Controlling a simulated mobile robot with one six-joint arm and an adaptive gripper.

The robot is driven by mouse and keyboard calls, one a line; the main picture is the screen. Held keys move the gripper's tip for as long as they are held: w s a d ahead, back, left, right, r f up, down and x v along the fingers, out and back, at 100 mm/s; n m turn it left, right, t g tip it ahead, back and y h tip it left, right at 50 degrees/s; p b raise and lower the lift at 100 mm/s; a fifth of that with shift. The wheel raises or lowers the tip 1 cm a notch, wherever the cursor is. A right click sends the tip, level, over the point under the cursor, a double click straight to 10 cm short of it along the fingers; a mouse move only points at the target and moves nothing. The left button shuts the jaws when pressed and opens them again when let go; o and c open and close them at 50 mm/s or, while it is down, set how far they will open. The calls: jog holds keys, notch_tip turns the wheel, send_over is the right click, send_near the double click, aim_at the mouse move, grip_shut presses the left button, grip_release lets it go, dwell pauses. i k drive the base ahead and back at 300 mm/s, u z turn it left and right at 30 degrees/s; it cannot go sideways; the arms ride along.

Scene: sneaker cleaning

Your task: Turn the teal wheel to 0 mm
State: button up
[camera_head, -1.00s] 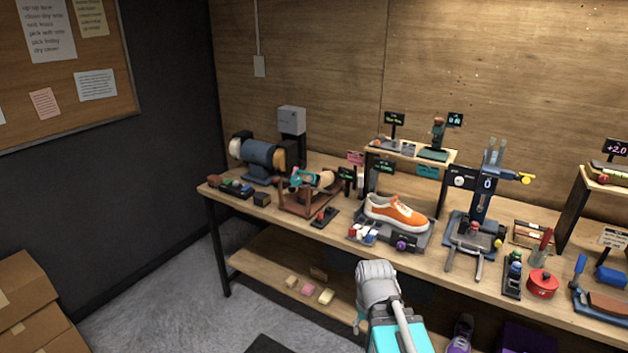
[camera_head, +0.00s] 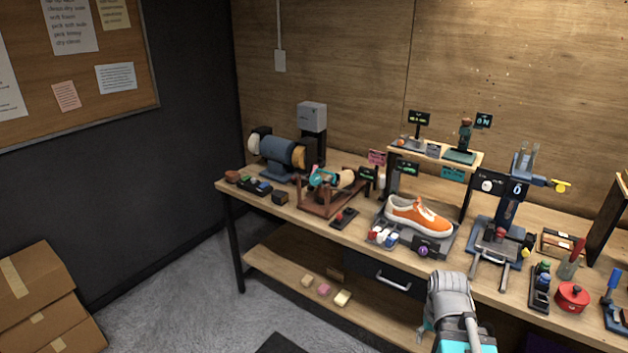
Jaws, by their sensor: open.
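A teal ring-like part (camera_head: 322,178), likely the teal wheel, sits on a brown wooden cradle (camera_head: 320,208) toward the left of the bench. A pale wooden cylinder (camera_head: 346,177) extends from its right side. A small dark display (camera_head: 367,174) stands just right of the cradle; its reading is too small to make out. My arm shows at the bottom, right of centre, well in front of and apart from the cradle. My gripper cannot be made out.
An orange sneaker (camera_head: 417,215) stands on a grey platform right of the cradle. A blue grinder-like machine (camera_head: 283,155) stands behind left. A small dark box with a red knob (camera_head: 343,218) lies in front. A blue upright press (camera_head: 507,205) and red pot (camera_head: 572,297) are farther right.

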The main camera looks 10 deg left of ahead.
aim_at(315, 179)
jog(key=z, duration=0.1)
jog(key=i, duration=0.95)
jog(key=u, duration=0.05)
